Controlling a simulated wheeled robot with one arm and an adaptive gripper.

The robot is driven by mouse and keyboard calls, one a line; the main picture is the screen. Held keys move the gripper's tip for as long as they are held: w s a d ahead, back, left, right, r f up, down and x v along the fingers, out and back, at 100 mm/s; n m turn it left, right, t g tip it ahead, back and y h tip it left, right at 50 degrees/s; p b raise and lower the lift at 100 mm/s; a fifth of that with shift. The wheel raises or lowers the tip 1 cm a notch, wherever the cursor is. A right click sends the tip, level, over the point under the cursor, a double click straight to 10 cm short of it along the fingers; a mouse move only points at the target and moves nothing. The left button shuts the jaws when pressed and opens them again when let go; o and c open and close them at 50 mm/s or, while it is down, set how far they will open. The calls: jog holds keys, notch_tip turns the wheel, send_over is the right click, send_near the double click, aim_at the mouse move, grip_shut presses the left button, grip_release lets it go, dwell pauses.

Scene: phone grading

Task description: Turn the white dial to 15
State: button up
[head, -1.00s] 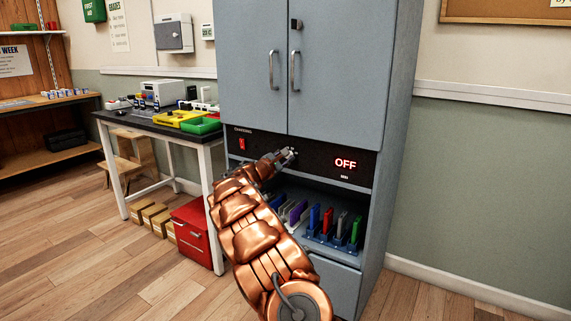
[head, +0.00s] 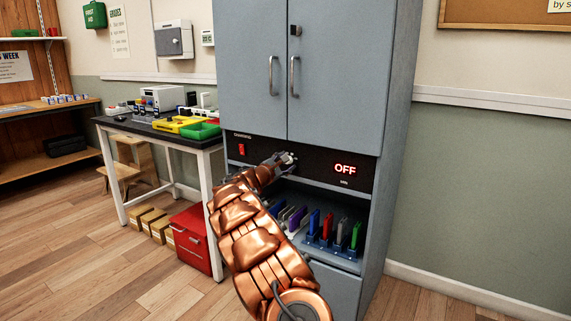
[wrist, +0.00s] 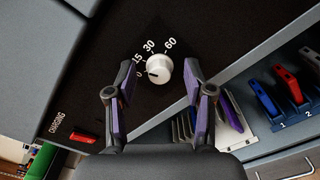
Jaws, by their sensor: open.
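The white dial (wrist: 158,69) sits on the black control panel (wrist: 215,35), ringed by the marks 0, 15, 30 and 60. Its dark pointer line appears to face the 0 mark. My gripper (wrist: 158,88) is open, with one finger on each side of the dial's near side; I cannot tell whether either finger touches it. The display (head: 345,169) on the panel reads OFF in red.
A red switch (head: 242,149) is left of the dial under the CHARGING label. Below the panel, an open bay holds several coloured phones (head: 328,226) in slots. Cabinet doors with handles (head: 295,77) are above. A table (head: 160,130) stands to the left.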

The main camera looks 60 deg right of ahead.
jog(key=shift+a, duration=0.1)
jog(key=a, duration=1.1)
jog(key=shift+s+a, duration=0.25)
jog(key=shift+a, duration=0.15)
